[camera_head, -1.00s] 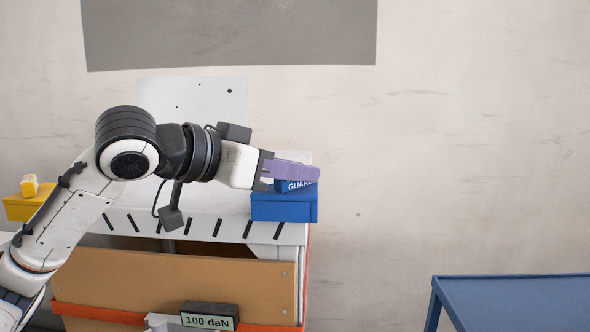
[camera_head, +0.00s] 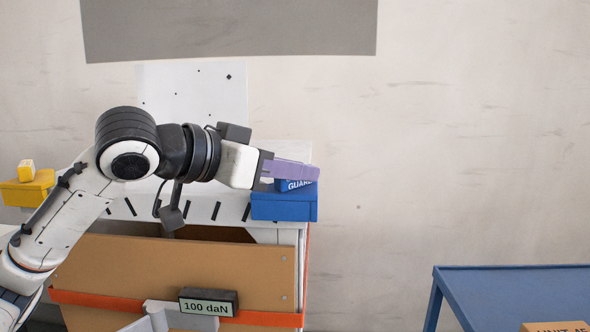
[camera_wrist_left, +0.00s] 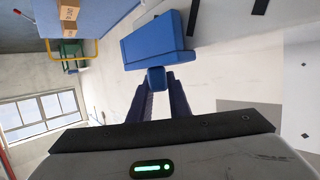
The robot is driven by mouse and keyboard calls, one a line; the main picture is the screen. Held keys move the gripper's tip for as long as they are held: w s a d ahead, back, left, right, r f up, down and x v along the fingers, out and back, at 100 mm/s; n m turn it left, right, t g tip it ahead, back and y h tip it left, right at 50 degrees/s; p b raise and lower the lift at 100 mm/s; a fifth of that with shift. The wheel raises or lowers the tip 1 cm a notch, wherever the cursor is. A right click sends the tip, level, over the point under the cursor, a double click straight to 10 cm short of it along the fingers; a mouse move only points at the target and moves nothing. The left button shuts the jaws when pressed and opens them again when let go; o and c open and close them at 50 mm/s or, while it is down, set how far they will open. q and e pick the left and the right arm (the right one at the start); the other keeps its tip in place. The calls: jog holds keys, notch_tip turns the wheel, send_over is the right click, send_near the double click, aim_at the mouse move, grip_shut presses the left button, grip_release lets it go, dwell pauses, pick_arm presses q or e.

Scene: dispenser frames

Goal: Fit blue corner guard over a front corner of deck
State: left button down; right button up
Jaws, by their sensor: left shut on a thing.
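The blue corner guard (camera_head: 284,206) is at the right front corner of the white deck (camera_head: 232,192). It overlaps that corner in the head view; I cannot tell whether it is fully seated. My left gripper (camera_head: 292,171), with purple fingers, comes in from the left and is shut on the guard's small raised grip marked "GUARD". In the left wrist view the guard (camera_wrist_left: 158,45) lies beyond the fingertips, its grip (camera_wrist_left: 156,78) between them, with the deck's edge close on the right. My right gripper is not in view.
A yellow corner guard (camera_head: 27,190) sits at the deck's left front corner. Below are a brown panel (camera_head: 175,275), an orange band and a "100 daN" display (camera_head: 208,302). A blue table (camera_head: 510,290) with a carton (camera_head: 556,327) stands at right; the gap between is clear.

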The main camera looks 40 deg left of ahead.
pick_arm(q)
jog(key=c, duration=1.6)
grip_release()
jog(key=shift+o, duration=0.2)
jog(key=shift+s+a+b, duration=0.2)
jog(key=shift+s+b, duration=0.2)
jog(key=shift+s, duration=0.15)
jog(key=b+v, duration=0.3)
jog(key=v, duration=0.6)
jog(key=shift+r, duration=0.15)
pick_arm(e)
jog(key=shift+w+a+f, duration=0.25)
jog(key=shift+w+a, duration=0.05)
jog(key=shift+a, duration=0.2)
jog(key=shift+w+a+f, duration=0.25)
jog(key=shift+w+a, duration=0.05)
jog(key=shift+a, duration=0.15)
